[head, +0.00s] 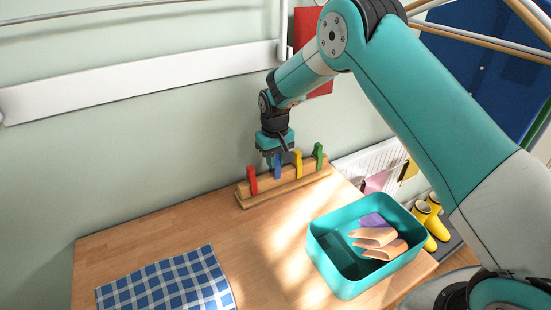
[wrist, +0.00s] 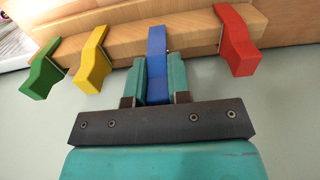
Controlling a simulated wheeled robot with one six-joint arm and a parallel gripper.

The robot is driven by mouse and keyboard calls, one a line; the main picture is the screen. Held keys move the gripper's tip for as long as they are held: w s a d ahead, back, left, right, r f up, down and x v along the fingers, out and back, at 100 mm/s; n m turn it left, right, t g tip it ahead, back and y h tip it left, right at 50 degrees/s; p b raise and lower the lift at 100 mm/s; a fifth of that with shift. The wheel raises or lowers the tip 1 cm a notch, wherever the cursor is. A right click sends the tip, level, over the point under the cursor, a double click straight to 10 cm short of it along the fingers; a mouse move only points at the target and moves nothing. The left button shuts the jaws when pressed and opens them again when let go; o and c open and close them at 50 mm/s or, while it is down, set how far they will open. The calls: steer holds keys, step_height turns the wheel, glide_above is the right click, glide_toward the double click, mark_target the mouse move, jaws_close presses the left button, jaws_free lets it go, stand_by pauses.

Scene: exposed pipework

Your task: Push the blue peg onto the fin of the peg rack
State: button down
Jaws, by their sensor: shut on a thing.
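The blue peg (wrist: 157,62) is between the two teal fingers of my gripper (wrist: 158,75), which is shut on it. Its far end meets the wooden peg rack (wrist: 125,38) between the yellow and red pegs; I cannot tell how far it sits over the fin. In the head view my gripper (head: 272,155) points down at the rack (head: 288,187), and the blue peg (head: 277,168) shows beneath it, partly hidden. A red peg (head: 252,181), a yellow peg (head: 298,164) and a green peg (head: 318,155) sit on the rack.
The rack stands at the back of the wooden table (head: 170,235), near the wall. A teal bin (head: 345,285) with wooden pieces and a purple piece is at the front right. A blue checked cloth (head: 170,285) lies at the front left. The table between them is clear.

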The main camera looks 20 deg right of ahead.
steer(key=shift+f+b, duration=0.9)
steer(key=shift+f, duration=0.5)
steer(key=c, duration=1)
jaws_free()
steer(key=shift+r+p, duration=2.15)
steer(key=shift+r, duration=1.35)
